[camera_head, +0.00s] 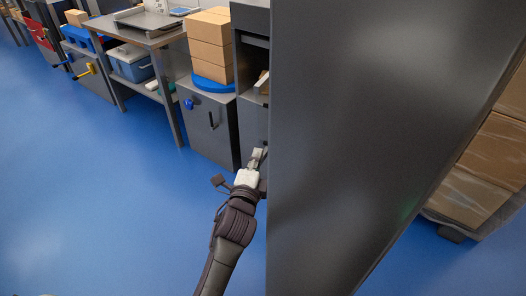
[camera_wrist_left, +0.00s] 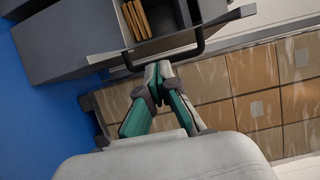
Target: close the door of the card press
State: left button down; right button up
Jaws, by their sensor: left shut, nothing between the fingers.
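The card press (camera_head: 252,55) is a tall dark grey machine with brown cardboard showing in its opening. A large flat grey panel (camera_head: 370,130) fills the middle right of the head view. It looks like the press door standing out toward me, but I cannot be sure. My left gripper (camera_head: 259,153) is beside the panel's left edge, in front of the press. In the left wrist view, the left gripper (camera_wrist_left: 158,70) is shut and empty, close to a black bar handle (camera_wrist_left: 195,48) on a grey edge. Contact is unclear. My right gripper is not in view.
A grey cabinet (camera_head: 207,130) with boxes (camera_head: 210,45) on top stands left of the press. A workbench (camera_head: 145,30) is farther left. Wrapped stacked boxes (camera_head: 480,175) stand at the right. The blue floor (camera_head: 90,190) at left is clear.

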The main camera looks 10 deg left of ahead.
aim_at(263, 136)
pick_arm(q)
jog(key=w+b, duration=0.1)
jog(key=w, duration=0.7)
jog(key=shift+w, duration=0.3)
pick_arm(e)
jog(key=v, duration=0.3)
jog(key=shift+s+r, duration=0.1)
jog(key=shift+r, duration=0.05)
pick_arm(q)
jog(key=shift+a, duration=0.15)
